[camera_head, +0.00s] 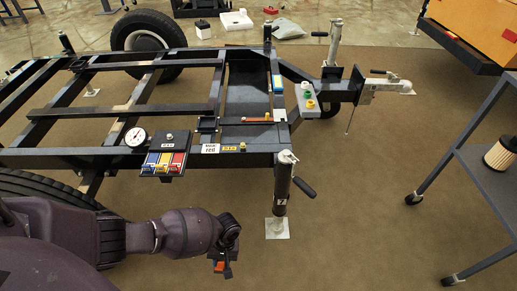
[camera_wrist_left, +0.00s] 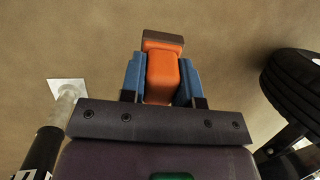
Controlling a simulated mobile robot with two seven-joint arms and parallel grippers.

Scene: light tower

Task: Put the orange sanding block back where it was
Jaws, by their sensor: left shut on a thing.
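The orange sanding block (camera_wrist_left: 163,76) has an orange body and a dark brown face at its far end. My left gripper (camera_wrist_left: 161,82) is shut on it, one blue finger on each side, and the block is over the brown floor in the left wrist view. In the head view my left gripper (camera_head: 221,262) is at the lower middle, in front of the trailer frame, pointing down. Only a small orange part of the block (camera_head: 219,266) shows there. My right gripper is in neither view.
The black trailer frame (camera_head: 190,108) fills the upper left, carrying a gauge (camera_head: 135,137) and coloured blocks. A jack post (camera_head: 282,190) stands right of my left gripper. A tire (camera_wrist_left: 299,80) is at the right of the wrist view. A grey cart (camera_head: 490,160) stands at right; floor between is clear.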

